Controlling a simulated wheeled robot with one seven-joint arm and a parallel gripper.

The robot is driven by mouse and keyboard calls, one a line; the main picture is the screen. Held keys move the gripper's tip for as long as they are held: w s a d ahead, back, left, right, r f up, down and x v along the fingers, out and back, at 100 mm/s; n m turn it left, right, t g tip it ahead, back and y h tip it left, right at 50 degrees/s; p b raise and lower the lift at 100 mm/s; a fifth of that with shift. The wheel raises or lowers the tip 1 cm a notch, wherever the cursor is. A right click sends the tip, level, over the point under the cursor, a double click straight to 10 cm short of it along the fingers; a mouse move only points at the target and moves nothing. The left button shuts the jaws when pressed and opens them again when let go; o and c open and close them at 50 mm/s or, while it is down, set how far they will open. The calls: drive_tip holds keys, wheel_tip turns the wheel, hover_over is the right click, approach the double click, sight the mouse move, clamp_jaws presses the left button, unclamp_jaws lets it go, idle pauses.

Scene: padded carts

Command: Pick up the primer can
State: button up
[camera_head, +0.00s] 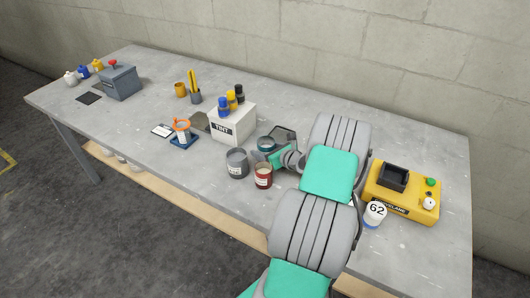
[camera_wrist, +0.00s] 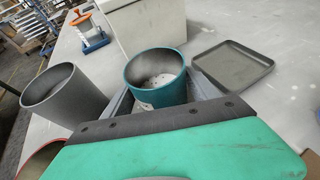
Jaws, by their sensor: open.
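Three open cans stand close together near the table's front middle: a grey can (camera_head: 237,164), a dark red can (camera_head: 263,177) and a teal can (camera_head: 265,144). Their labels are too small to read, so I cannot tell which is the primer can. My gripper (camera_head: 272,152) is low at the teal can, reaching in from the right. In the wrist view the teal can (camera_wrist: 156,80) stands upright between my open fingers (camera_wrist: 160,98). The grey can (camera_wrist: 66,95) and the red can's rim (camera_wrist: 42,158) are to the left, outside the fingers.
A white TINT box (camera_head: 232,124) with bottles on top stands behind the cans. A shallow dark tray (camera_wrist: 234,66) lies just beyond the teal can. A yellow machine (camera_head: 402,192) and a white pot marked 62 (camera_head: 375,213) are at the right. The table's front edge is near.

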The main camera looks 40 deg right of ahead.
drive_tip(key=c, duration=1.3)
drive_tip(key=shift+r, duration=0.1)
